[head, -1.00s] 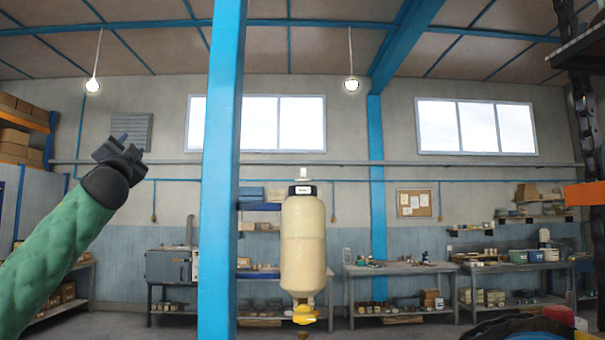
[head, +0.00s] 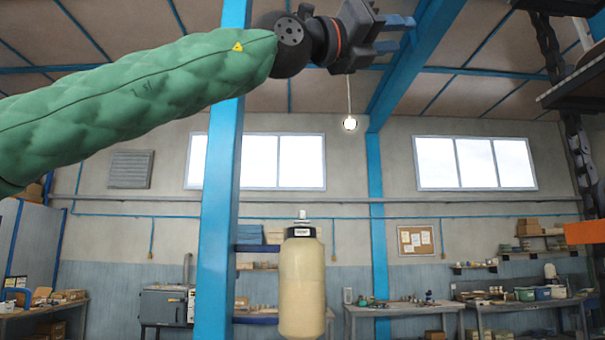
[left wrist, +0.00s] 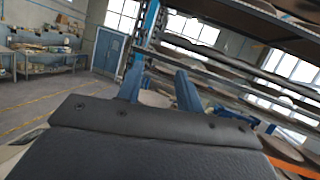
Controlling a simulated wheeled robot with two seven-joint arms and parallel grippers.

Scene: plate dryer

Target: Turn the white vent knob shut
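My right gripper is not in view.
A blue post (head: 217,200) stands just left of the tank, behind my left arm. Workbenches (head: 400,308) line the back wall. Dark racks (head: 572,85) rise at the right edge, and shelves with round boards (left wrist: 200,60) show in the left wrist view.

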